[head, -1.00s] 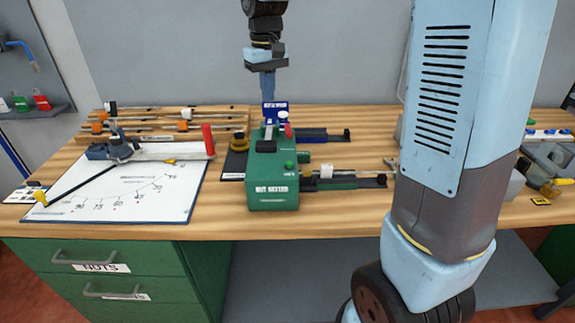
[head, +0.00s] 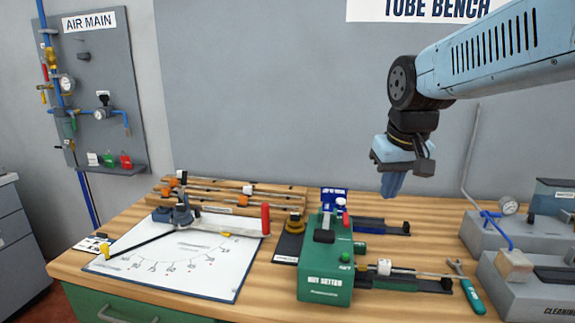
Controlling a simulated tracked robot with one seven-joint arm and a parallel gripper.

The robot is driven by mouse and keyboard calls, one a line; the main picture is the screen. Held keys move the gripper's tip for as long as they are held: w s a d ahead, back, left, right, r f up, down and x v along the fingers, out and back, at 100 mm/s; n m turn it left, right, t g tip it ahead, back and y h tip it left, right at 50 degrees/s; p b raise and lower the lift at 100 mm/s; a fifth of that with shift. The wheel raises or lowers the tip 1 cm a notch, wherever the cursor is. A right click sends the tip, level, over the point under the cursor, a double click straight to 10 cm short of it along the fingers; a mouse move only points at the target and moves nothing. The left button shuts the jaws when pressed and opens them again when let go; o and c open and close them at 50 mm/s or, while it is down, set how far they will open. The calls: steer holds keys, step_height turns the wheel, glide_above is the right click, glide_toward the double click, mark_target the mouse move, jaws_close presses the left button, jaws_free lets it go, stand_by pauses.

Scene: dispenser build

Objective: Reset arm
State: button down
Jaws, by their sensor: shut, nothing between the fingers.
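My gripper (head: 391,186) hangs above the back right part of the bench in the head view, pointing down. Its blue fingers are shut together with nothing between them. It is clear of everything below it. My arm reaches in from the upper right, with its long blue link running across to the wrist. A green nut setter machine (head: 325,275) stands on the bench below and to the left of the gripper, with a rod lying along its right side.
The wooden bench (head: 262,292) also holds a white angle board (head: 165,270) with a red-handled lever, a rack of rods (head: 222,200), a wrench (head: 466,287) and a grey cleaning station (head: 525,290). An air main panel (head: 92,90) hangs on the left wall.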

steer(key=s+d+f+m+t, duration=0.1)
steer(key=s+d+f+t, duration=0.1)
steer(key=s, duration=0.7)
steer(key=shift+s+d, duration=0.4)
steer(key=shift+d, duration=0.35)
stand_by(2.0)
